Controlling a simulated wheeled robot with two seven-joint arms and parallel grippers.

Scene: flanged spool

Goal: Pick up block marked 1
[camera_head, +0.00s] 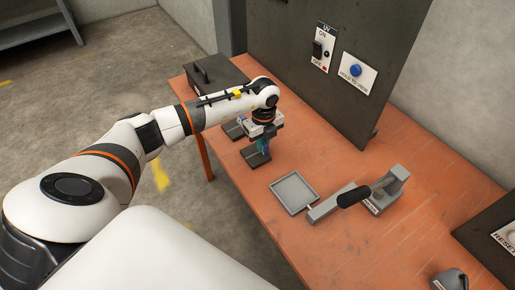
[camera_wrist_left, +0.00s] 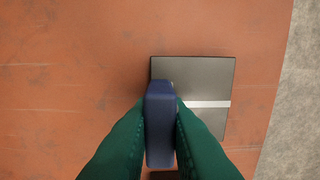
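A blue block (camera_wrist_left: 159,130) stands between the green fingers of my left gripper (camera_wrist_left: 160,115) in the left wrist view. The fingers touch it on both sides. No number shows on the face in view, so I cannot tell its marking. In the head view my left gripper (camera_head: 263,145) points down over the table, above a dark stand (camera_head: 256,159). In the wrist view a dark square plate with a white stripe (camera_wrist_left: 208,104) lies beneath the block. Whether the block touches the plate is unclear. My right gripper is not in view.
The orange table (camera_head: 330,245) also holds an empty grey tray (camera_head: 293,193), a grey fixture with a black handle (camera_head: 353,196) and a dark box (camera_head: 215,75). A dark panel (camera_head: 300,40) with a switch and a blue button (camera_head: 356,70) stands behind.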

